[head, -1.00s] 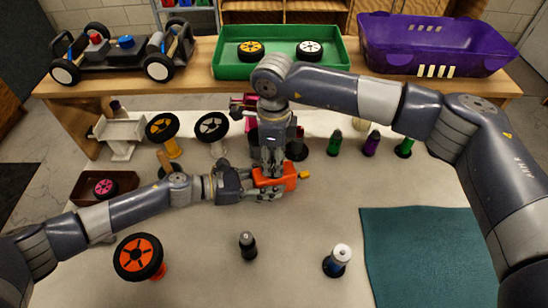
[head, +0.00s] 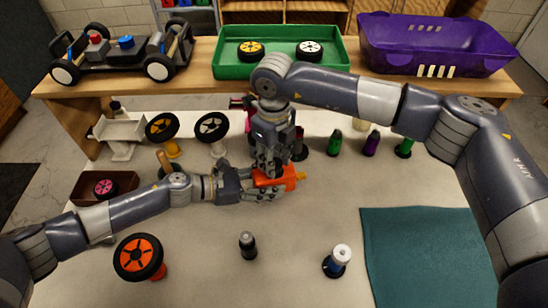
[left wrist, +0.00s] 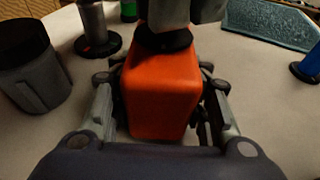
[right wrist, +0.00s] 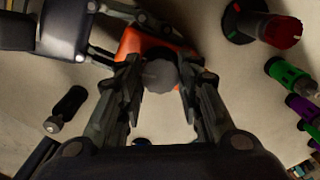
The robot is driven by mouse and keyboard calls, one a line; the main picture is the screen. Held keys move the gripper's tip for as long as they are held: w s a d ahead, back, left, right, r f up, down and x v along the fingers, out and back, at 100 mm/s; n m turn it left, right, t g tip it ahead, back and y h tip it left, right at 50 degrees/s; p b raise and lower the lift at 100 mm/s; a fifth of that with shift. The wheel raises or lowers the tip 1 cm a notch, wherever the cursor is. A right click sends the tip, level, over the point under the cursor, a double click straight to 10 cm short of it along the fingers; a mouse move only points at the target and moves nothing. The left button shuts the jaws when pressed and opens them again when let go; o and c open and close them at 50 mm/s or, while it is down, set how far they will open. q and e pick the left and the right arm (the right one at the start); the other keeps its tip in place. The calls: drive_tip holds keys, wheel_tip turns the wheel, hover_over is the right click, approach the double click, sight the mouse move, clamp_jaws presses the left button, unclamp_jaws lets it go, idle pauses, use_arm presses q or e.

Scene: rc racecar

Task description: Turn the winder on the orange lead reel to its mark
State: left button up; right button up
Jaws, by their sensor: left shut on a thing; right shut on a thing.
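The orange lead reel (head: 285,182) is at the middle of the table, with a small yellow part on its right end. My left gripper (head: 262,188) is shut on its orange body, which also fills the middle of the left wrist view (left wrist: 162,92). My right gripper (head: 270,168) comes down from above and is shut on the winder, a grey knob (right wrist: 158,75) between its fingers in the right wrist view. A black disc (left wrist: 163,42) shows under the right gripper in the left wrist view. I cannot make out the mark.
Green and purple bottles (head: 371,144) stand behind to the right. An orange wheel (head: 138,257) is at front left, a teal mat (head: 430,250) at right. A wooden shelf (head: 215,88) spans the back.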

idle(0.4)
drive_tip(key=o, duration=1.1)
wheel_tip(320, 180, up, 12)
